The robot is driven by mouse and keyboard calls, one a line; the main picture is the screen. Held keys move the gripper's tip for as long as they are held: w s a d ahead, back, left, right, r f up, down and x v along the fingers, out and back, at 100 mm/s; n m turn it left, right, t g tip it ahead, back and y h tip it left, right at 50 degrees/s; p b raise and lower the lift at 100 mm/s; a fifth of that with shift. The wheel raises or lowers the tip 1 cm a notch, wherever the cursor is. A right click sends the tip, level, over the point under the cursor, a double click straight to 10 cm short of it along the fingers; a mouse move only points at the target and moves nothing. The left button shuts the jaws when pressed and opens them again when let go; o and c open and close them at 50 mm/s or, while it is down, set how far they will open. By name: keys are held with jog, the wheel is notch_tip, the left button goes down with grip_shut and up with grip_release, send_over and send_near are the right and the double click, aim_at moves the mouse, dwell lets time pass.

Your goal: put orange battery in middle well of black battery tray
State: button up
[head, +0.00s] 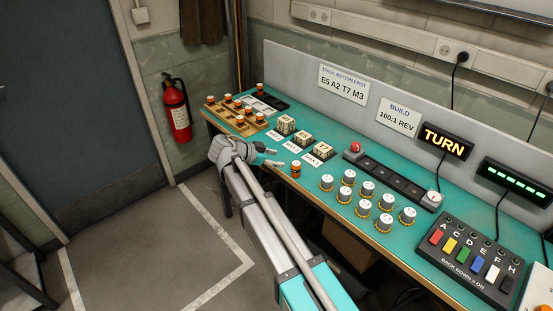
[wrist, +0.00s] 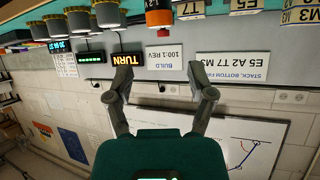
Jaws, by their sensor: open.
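An orange battery (head: 296,169) stands upright on the teal bench near its front edge. In the wrist view an orange and black battery (wrist: 158,16) shows at the top, beyond the fingertips. My gripper (head: 274,157) is open and empty, just left of the battery and apart from it; its two fingers show spread in the wrist view (wrist: 165,85).
Several labelled blocks (head: 303,138) stand between the battery and trays. Grey-capped gear motors (head: 327,183) stand to the right. A back panel (head: 340,108) bounds the bench.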

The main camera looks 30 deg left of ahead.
jog(key=shift+o, duration=0.5)
notch_tip(320, 180, up, 3)
jog(key=n+g+y+p, duration=0.4)
jog(key=n+g+p, duration=0.2)
jog(key=n+p, duration=0.8)
send_over(297, 163)
jog(key=s+b, duration=0.2)
jog(key=shift+w+a+r+n, duration=0.2)
jog(key=shift+a+n, duration=0.25)
jog(key=shift+n, duration=0.55)
jog(key=n, duration=0.1)
jog(key=r+n+g+y+p, duration=0.1)
jog(key=n+p, duration=0.1)
jog(key=shift+w+d+r+n+y, duration=0.25)
jog(key=shift+w+r+n+y, duration=0.05)
jog(key=shift+y, duration=0.1)
jog(key=r+n+p, duration=0.1)
jog(key=n, duration=0.1)
jog(key=r+n+g+y+p, duration=0.1)
jog(key=n, duration=0.1)
jog(key=w+r+n+g+y+p, duration=0.1)
jog(key=n+p, duration=0.1)
jog(key=shift+d+r, duration=0.1)
jog(key=shift+d, duration=0.1)
notch_tip(297, 163, down, 9)
jog(key=b, duration=0.8)
jog(key=shift+r+b, duration=0.15)
jog(key=shift+b, duration=0.2)
